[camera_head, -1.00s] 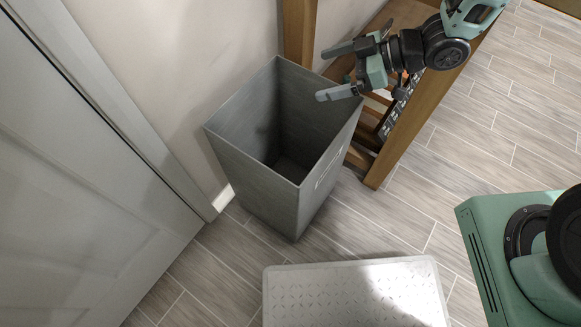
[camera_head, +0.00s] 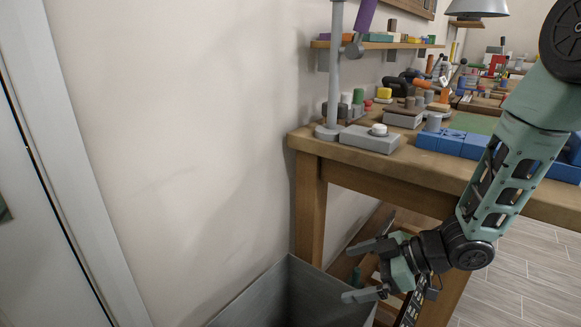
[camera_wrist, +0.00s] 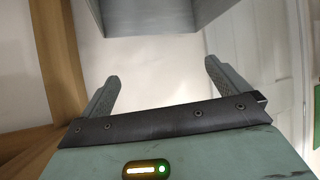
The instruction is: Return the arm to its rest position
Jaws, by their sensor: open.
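My gripper (camera_head: 362,271) is in the head view at the lower middle, above the right rim of a grey bin. Its two fingers point left and are spread apart with nothing between them. In the wrist view my gripper (camera_wrist: 160,90) also shows open and empty. The grey bin (camera_head: 290,285) stands against the wall, and its lower part is cut off by the frame. The bin's side (camera_wrist: 150,15) shows at the top of the wrist view, beyond the fingertips. My arm reaches down from the right, in front of the workbench.
A wooden workbench (camera_head: 365,160) stands at the right, holding blue containers (camera_head: 452,141), a grey box (camera_head: 369,138) and many tools. A shelf (camera_head: 375,44) hangs above it. A white door (camera_head: 40,230) is at the left. Bare floor (camera_head: 525,280) shows at lower right.

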